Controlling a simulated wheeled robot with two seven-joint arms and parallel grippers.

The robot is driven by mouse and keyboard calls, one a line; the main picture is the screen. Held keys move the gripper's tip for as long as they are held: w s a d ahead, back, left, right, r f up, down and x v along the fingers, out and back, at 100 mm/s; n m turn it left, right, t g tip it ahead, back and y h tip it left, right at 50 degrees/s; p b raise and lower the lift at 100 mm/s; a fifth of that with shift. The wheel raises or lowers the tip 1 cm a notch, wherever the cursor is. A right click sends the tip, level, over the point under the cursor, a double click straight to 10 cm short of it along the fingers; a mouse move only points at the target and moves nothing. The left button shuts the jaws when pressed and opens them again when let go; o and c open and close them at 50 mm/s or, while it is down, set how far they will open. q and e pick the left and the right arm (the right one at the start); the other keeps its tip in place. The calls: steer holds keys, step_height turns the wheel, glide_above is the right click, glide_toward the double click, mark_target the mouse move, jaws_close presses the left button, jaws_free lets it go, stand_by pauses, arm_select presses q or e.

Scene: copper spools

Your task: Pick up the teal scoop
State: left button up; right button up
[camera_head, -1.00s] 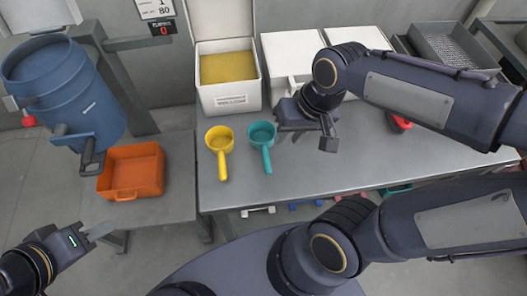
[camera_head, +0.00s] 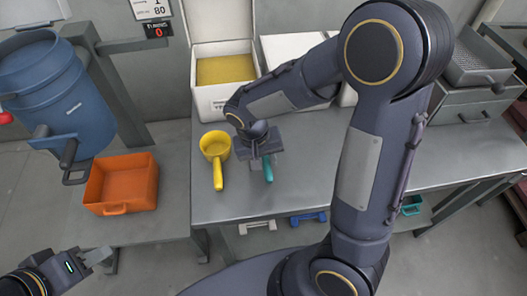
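The teal scoop (camera_head: 268,172) lies on the metal table (camera_head: 330,185), its handle pointing toward the front edge. Its bowl is hidden beneath my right gripper and wrist. My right gripper (camera_head: 262,160) is right over the scoop, at the bowl end of the handle. The wrist covers the fingers, so I cannot tell whether they are open or closed on it. My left gripper (camera_head: 100,258) is at the lower left, far from the scoop, with nothing visible in it. Its finger gap is unclear.
A yellow scoop (camera_head: 217,175) lies close on the left of the teal one. A white box of yellow granules (camera_head: 227,70) stands behind. An orange bin (camera_head: 122,186) and a blue drum (camera_head: 55,100) are at left. The table's front right is clear.

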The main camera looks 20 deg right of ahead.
steer(key=shift+d+f, duration=0.2)
steer(key=shift+f, duration=0.8)
steer(key=shift+c, duration=0.2)
jaws_close()
steer(key=shift+r, duration=0.1)
